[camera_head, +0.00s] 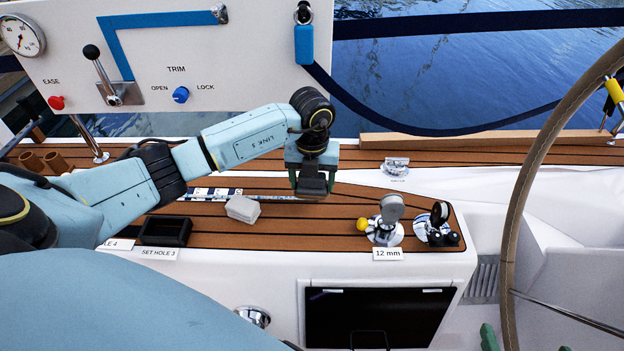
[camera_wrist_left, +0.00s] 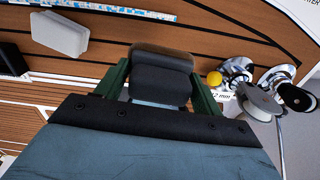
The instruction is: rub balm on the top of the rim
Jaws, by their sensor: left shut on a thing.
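The tan, stitched rim (camera_head: 524,185) of the wheel curves down the right side of the head view, with a thin metal spoke. My left gripper (camera_head: 314,190) is above the teak deck, well left of the rim. In the left wrist view its green fingers (camera_wrist_left: 160,85) are shut on a dark block with a brownish top (camera_wrist_left: 163,58), perhaps a balm pad. Two green fingertips, apart, show at the bottom right of the head view, apparently my right gripper (camera_head: 527,343), open and empty near the rim's lower part. No balm can be made out on the rim.
A grey block (camera_head: 243,208) lies on the teak left of my left gripper. Two winch-like fittings (camera_head: 385,222) (camera_head: 437,225) and a yellow ball (camera_head: 362,224) stand to its right. A black tray (camera_head: 165,231) sits at left. A white control panel (camera_head: 170,55) rises behind.

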